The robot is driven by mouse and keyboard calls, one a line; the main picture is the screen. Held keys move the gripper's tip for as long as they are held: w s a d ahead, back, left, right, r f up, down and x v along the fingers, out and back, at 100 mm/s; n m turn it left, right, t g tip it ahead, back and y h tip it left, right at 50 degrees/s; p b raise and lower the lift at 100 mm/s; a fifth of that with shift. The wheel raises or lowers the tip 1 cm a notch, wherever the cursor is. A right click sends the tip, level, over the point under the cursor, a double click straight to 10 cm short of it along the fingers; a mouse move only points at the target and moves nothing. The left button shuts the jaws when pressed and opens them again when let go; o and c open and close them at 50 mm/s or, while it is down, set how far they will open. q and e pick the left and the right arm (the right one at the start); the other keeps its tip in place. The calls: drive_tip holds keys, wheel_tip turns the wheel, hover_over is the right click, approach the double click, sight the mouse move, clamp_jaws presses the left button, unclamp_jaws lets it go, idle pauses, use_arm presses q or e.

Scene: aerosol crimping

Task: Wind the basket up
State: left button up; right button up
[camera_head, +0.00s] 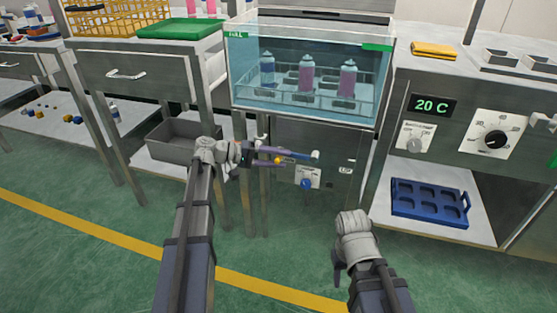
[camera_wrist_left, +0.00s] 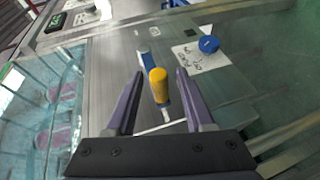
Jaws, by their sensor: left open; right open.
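The basket (camera_head: 318,101), a wire rack, sits inside the glass water tank (camera_head: 238,75) and holds three cans with pink or blue bodies. A crank with a yellow knob (camera_head: 279,160) is on the cabinet front below the tank; the yellow knob also shows in the left wrist view (camera_wrist_left: 159,86). My left gripper (camera_head: 287,157) is open, with its purple fingers on either side of the knob, and a gap shows beside each finger in the left wrist view (camera_wrist_left: 159,76). My right gripper (camera_head: 337,268) is low at the front, apart from everything, its fingers mostly hidden by the wrist.
A blue dial (camera_head: 306,184) on a white plate is just below the crank. A blue tray (camera_head: 429,201) lies on the right lower shelf, and a grey bin (camera_head: 182,141) on the left one. The floor in front is clear.

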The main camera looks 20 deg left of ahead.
use_arm(q)
clamp_jaws()
idle(0.4)
idle(1.0)
